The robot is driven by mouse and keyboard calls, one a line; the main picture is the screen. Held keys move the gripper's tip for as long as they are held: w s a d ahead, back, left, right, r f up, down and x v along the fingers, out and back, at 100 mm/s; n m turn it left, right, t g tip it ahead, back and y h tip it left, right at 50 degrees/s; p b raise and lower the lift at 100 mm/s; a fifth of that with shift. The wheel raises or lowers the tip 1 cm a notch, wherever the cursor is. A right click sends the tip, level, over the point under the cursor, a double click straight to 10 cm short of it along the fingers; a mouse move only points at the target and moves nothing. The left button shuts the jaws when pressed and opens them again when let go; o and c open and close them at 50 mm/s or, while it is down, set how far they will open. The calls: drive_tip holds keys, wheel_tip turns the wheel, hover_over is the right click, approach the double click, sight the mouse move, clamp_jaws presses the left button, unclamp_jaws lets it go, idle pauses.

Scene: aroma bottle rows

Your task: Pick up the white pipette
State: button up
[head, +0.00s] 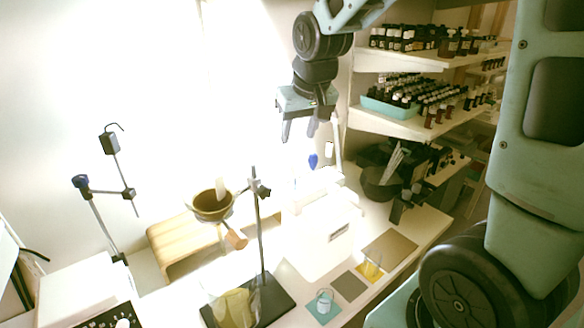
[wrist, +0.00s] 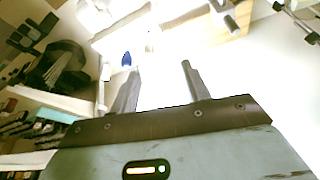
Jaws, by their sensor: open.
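My gripper (head: 299,132) hangs in the air, fingers down, above the back of the white bench, and is open and empty. In the wrist view its two fingers (wrist: 160,70) are spread with nothing between them. A small blue piece (head: 313,160) shows below the fingers, and in the wrist view the blue piece (wrist: 126,60) lies just beyond the left fingertip.
A white box (head: 320,235) stands below my gripper. A dark bowl (head: 380,186) holding pale sticks and bottle shelves (head: 390,122) are at right. Beakers stand in front.

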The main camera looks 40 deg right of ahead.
sight(295, 161)
drive_tip(key=shift+m, duration=0.3)
drive_tip(key=w+d+f+p, duration=0.1)
drive_tip(key=f, duration=0.2)
drive_tip(key=w+d+f, duration=0.1)
drive_tip(key=w+f, duration=0.1)
drive_tip(key=w+d+f+p, duration=0.1)
drive_tip(key=w+f, duration=0.1)
drive_tip(key=f, duration=0.1)
drive_tip(key=shift+w+d+f+p, duration=0.1)
drive_tip(key=shift+d+f+p, duration=0.2)
drive_tip(key=shift+d, duration=0.05)
drive_tip(key=shift+p+x, duration=1.15)
drive_tip(key=shift+x, duration=2)
drive_tip(key=shift+c, duration=0.4)
drive_tip(key=c, duration=0.6)
